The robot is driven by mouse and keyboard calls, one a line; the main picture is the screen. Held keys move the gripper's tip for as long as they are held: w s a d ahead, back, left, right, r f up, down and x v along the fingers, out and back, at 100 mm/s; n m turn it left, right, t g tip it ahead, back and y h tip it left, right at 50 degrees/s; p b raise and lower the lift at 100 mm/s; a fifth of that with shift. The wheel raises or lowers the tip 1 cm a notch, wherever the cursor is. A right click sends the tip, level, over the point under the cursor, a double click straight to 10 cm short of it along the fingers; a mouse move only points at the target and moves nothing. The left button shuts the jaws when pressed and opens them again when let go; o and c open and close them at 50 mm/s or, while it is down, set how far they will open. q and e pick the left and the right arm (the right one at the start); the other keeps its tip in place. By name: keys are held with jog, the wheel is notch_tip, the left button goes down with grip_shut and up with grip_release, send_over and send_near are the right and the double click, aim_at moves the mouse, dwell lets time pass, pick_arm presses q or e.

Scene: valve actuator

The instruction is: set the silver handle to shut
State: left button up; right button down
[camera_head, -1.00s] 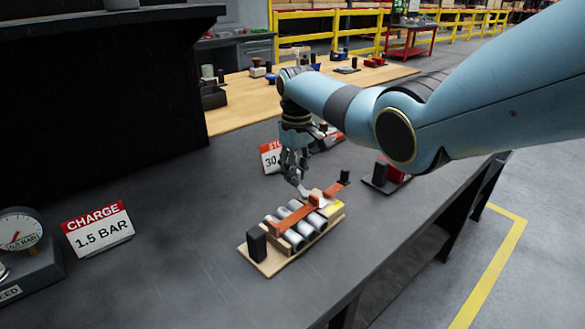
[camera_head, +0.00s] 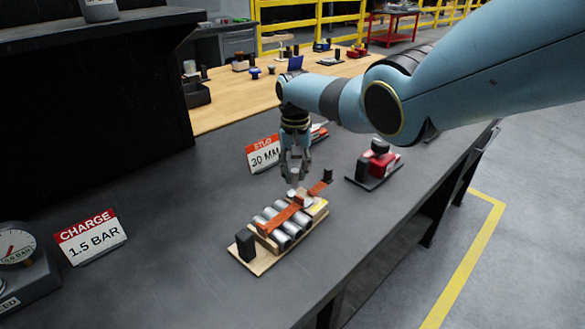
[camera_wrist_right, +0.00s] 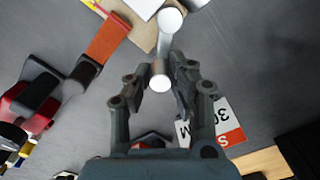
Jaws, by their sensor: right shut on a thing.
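The silver handle (camera_wrist_right: 164,48) is a smooth rod with a round end, seen in the right wrist view. Its near end lies between the two fingers of my right gripper (camera_wrist_right: 159,82), which is shut on it. In the head view my right gripper (camera_head: 295,174) points down at the far end of a wooden board (camera_head: 262,263), where the handle is small and hard to make out. The board carries several silver cylinders (camera_head: 275,226) under an orange strap (camera_head: 286,213). My left gripper is out of view.
Signs reading "CHARGE 1.5 BAR" (camera_head: 91,238) and "30 MM" (camera_head: 264,154) stand on the grey bench. A gauge (camera_head: 18,247) is at the far left, and a red device (camera_head: 378,160) stands right of the gripper. The bench between the CHARGE sign and the board is clear.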

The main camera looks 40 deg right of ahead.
aim_at(295, 170)
dwell(0.3)
jog(key=c, duration=1.2)
grip_release()
notch_tip(295, 170, up, 12)
